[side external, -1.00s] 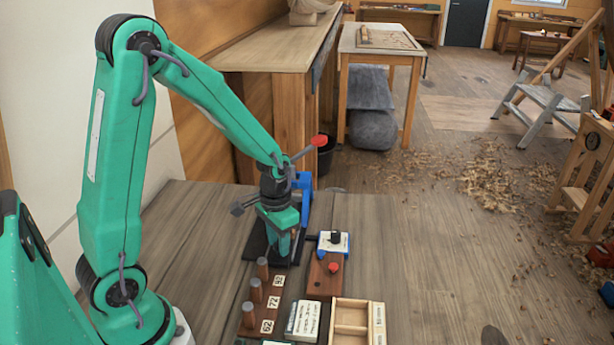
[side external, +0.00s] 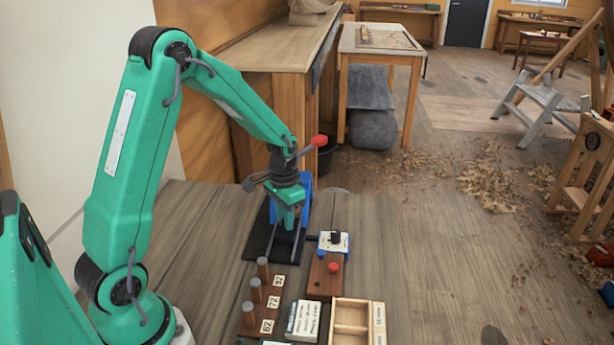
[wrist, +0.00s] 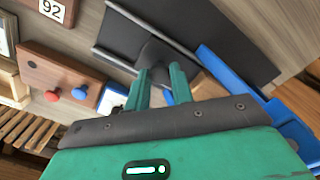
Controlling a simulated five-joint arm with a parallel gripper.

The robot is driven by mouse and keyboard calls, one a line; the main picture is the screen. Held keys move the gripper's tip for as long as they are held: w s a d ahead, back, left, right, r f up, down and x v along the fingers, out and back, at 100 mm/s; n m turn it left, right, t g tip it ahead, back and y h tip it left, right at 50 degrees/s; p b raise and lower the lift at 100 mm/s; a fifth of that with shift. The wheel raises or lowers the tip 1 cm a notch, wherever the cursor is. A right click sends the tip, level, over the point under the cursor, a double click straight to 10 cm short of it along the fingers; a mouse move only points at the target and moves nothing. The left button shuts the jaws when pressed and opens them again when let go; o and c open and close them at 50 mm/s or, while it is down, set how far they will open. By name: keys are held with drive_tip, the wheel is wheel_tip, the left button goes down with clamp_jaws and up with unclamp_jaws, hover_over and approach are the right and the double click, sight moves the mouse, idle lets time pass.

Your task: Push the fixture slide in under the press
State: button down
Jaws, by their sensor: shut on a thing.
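The blue press (side external: 306,185) stands at the back of a black base plate (side external: 258,246) with two pale rails. Its lever ends in a red knob (side external: 320,140). In the wrist view the press's blue frame (wrist: 225,75) is right of my fingers. My gripper (side external: 286,226) is low over the rails, just in front of the press. It is shut on the fixture slide, a dark grey piece (wrist: 155,52) between the rails that shows just beyond my fingertips (wrist: 158,75). My gripper hides most of the slide in the side view, and I cannot tell how far under the press it reaches.
A brown board with red and blue knobs (wrist: 60,80) lies beside the base plate. A peg board (side external: 258,300) with number tags, a labelled box (side external: 304,320) and a wooden tray (side external: 352,303) are nearer the front. The bench to the right is clear.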

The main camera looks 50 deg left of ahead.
drive_tip(key=shift+w+a, duration=0.7)
drive_tip(key=shift+w, duration=0.05)
drive_tip(key=c, duration=1.2)
unclamp_jaws()
drive_tip(key=shift+s+r, duration=0.1)
drive_tip(key=shift+r, duration=0.05)
wheel_tip(320, 180, up, 8)
drive_tip(key=shift+f, duration=0.2)
